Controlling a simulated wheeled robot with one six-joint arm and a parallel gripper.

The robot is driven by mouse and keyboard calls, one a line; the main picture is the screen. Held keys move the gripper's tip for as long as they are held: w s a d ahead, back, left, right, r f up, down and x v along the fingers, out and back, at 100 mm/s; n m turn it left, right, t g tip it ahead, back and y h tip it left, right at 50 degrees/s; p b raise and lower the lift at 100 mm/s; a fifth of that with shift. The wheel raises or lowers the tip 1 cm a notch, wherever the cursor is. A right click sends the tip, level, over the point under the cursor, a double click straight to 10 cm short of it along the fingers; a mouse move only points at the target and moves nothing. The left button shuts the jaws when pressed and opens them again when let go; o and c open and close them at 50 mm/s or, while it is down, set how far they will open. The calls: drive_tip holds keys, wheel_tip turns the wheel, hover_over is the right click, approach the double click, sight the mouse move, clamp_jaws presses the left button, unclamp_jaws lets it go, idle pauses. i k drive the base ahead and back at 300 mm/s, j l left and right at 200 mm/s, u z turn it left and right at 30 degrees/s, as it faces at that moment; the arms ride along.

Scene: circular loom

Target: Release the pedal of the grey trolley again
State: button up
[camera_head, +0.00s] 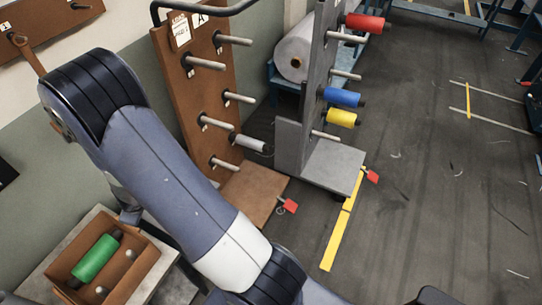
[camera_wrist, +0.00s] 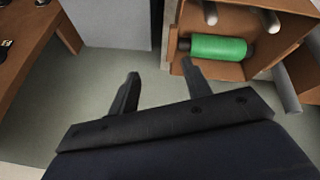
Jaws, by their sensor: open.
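The grey trolley (camera_head: 298,150) stands upright in the middle of the head view. It has a grey panel with pegs and a flat grey base (camera_head: 335,168). Its red pedal (camera_head: 372,176) sticks out at the right front corner of the base, near the yellow floor line. I cannot tell whether the pedal is pressed. My gripper (camera_wrist: 160,76) is open and empty in the wrist view, close to a brown box with a green spool. It is well away from the pedal, which the wrist view does not show.
A brown trolley (camera_head: 240,185) with its own red pedal (camera_head: 290,206) stands left of the grey one. The brown box (camera_head: 138,262) holds the green spool (camera_head: 96,259). Red (camera_head: 366,23), blue (camera_head: 342,97) and yellow (camera_head: 342,117) spools hang on the grey trolley. Floor to the right is open.

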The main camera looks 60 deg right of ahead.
sight(371, 176)
drive_tip(key=z, duration=3)
